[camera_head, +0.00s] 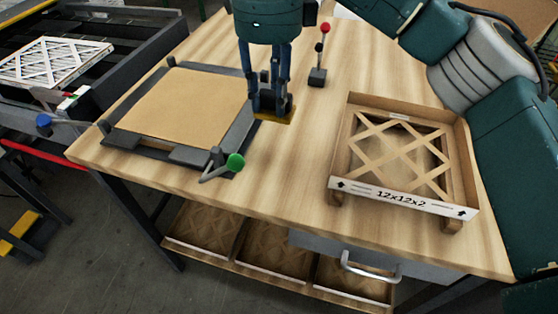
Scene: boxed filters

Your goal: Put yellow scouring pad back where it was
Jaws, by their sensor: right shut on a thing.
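The yellow scouring pad (273,117) is at the tips of my right gripper (271,105), low over or on the wooden table, just right of the black-framed fixture. The gripper points down and is shut on the pad. Its fingers and a dark part hide most of the pad, so only a yellow edge shows. I cannot tell whether the pad touches the table. My left gripper is not in view.
The fixture (117,137) holds a brown cardboard sheet (178,105). A red-knobbed lever (321,60) stands behind. An open filter box (403,196) is at right. The middle tabletop is clear.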

